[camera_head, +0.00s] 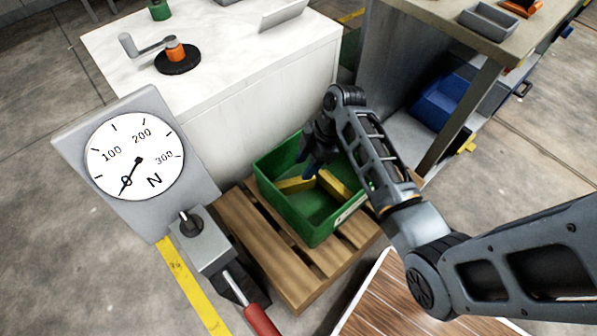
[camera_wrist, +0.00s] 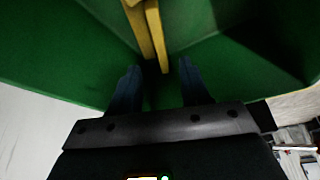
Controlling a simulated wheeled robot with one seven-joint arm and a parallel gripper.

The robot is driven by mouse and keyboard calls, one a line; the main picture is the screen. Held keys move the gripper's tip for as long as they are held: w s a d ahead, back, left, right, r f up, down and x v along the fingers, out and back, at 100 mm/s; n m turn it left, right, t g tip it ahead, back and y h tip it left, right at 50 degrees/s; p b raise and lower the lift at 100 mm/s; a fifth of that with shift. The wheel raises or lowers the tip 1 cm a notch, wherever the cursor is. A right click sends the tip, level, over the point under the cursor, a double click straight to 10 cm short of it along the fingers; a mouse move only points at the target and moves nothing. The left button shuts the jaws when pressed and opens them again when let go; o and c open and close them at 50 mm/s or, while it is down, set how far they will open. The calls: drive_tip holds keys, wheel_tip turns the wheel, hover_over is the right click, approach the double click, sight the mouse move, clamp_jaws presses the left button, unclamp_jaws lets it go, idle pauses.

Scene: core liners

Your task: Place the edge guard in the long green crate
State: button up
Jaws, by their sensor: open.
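The long green crate (camera_head: 310,231) stands on a wooden pallet, and its green wall and floor fill much of the wrist view (camera_wrist: 50,50). Yellow pieces, which look like the edge guard (camera_head: 338,186), lie inside the crate; I cannot tell if they are one angled piece or two. In the wrist view the yellow edge guard (camera_wrist: 147,25) is long, with two faces, and its near end is just beyond and between my fingertips. My gripper (camera_head: 308,174) reaches down into the crate. In the wrist view my gripper (camera_wrist: 158,70) is open, with nothing held between its fingers.
The wooden pallet (camera_head: 262,252) carries the crate. A white cabinet (camera_head: 245,90) stands behind it, with a crank device (camera_head: 178,58) on top. A force gauge (camera_head: 135,158) stands at left. A workbench (camera_head: 470,45) with a blue bin (camera_head: 440,102) beneath is at right.

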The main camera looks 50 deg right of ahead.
drive_tip(key=shift+v, duration=1.55)
